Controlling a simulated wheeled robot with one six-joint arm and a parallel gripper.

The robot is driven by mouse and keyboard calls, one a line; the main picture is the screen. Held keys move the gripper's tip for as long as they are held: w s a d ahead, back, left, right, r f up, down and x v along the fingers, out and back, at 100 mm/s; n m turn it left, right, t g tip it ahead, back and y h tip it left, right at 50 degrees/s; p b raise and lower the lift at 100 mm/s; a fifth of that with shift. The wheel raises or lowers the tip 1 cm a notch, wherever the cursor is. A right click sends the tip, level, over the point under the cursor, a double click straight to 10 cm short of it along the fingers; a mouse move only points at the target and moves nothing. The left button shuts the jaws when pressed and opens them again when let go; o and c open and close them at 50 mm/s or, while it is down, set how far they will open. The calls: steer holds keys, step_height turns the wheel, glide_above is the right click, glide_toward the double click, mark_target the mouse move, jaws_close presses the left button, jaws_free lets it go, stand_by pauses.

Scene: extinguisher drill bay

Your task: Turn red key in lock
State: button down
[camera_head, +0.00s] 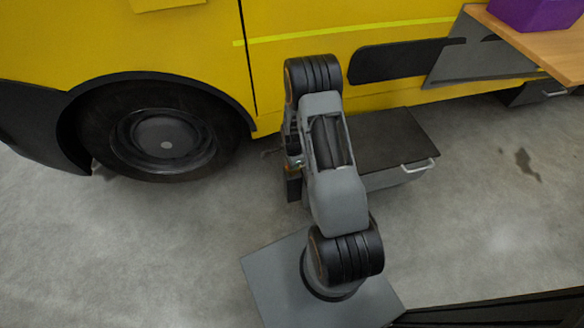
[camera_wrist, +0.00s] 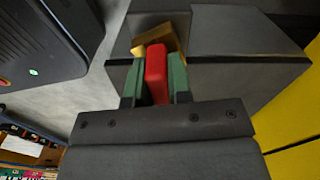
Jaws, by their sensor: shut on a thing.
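In the wrist view the red key (camera_wrist: 156,72) stands upright between the two green-padded fingers of my gripper (camera_wrist: 156,80). The gripper is shut on it. Just beyond the key is a yellow, brass-like piece (camera_wrist: 155,40), which looks like the lock, on the face of a dark grey box (camera_wrist: 220,75). The key's far end is hidden, so I cannot tell how deep it sits in the lock or how far it is turned. In the head view my arm hides the gripper, key and lock.
The dark box also shows in the head view (camera_head: 395,138), with a pale handle (camera_head: 418,165), low beside a yellow vehicle (camera_head: 330,45). A black wheel (camera_head: 160,135) is at left. A wooden shelf (camera_head: 545,45) holds a purple box (camera_head: 535,12). Grey floor (camera_head: 480,220) is open at right.

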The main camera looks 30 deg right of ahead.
steer(key=m, duration=0.2)
steer(key=shift+m, duration=0.4)
steer(key=shift+m, duration=0.3)
steer(key=c, duration=1.5)
jaws_free()
steer(key=shift+m, duration=0.5)
steer(key=o, duration=0.5)
step_height(320, 180, up, 14)
steer(key=p, duration=0.3)
steer(key=shift+f+p, duration=0.1)
steer(key=shift+p, duration=0.25)
